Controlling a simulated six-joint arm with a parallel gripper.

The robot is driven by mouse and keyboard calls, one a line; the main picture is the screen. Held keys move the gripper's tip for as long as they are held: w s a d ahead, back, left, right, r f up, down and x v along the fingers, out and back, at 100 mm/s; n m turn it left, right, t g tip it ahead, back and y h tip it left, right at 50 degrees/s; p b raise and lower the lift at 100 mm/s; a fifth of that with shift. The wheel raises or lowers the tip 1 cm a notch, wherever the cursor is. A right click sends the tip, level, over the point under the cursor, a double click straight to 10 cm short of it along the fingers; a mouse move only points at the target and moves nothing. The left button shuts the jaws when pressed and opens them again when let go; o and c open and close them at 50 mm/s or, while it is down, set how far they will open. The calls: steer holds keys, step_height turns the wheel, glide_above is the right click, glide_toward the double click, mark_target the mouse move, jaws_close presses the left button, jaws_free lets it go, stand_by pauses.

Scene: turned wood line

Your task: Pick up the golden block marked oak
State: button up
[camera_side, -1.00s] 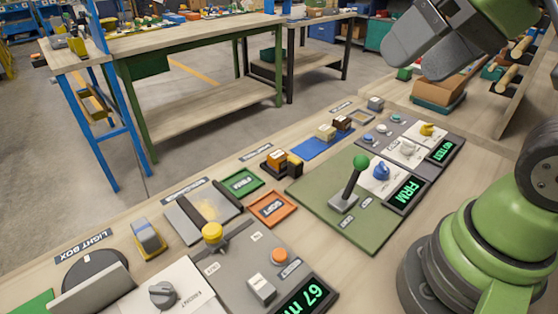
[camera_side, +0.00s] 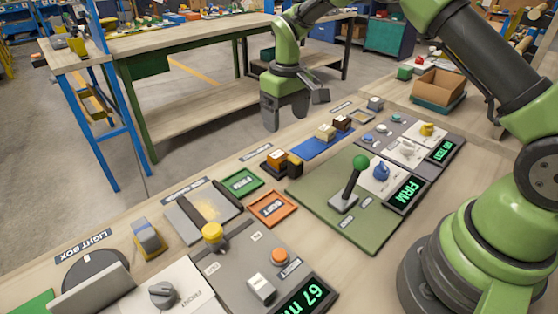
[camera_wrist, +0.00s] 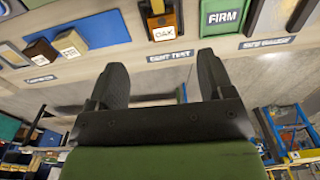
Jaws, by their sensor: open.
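The golden block marked OAK (camera_wrist: 163,32) sits at the dent test station, at the top middle of the wrist view. In the side view the golden block (camera_side: 277,157) rests in a dark fixture with a dark and yellow part beside it. My gripper (camera_side: 296,108) is open and empty, above and behind the bench's far edge, apart from the block. In the wrist view my gripper (camera_wrist: 160,68) has its two fingers spread, with the OAK block beyond the gap between them.
A blue mat (camera_side: 303,149) holds a cream block (camera_side: 325,132) and a dark brown block (camera_side: 342,123). A green FIRM tray (camera_side: 241,183) and an orange SOFT tray (camera_side: 272,208) lie nearby. A green-knobbed lever (camera_side: 357,178) stands on the green panel. Floor shows beyond the bench.

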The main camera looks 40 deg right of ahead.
glide_above(283, 158)
steer(key=f, duration=0.6)
steer(key=shift+d, duration=0.25)
steer(key=f, duration=0.5)
steer(key=shift+a+f, duration=0.25)
steer(key=shift+c, duration=0.4)
steer(key=c, duration=1)
steer(key=shift+r, duration=0.1)
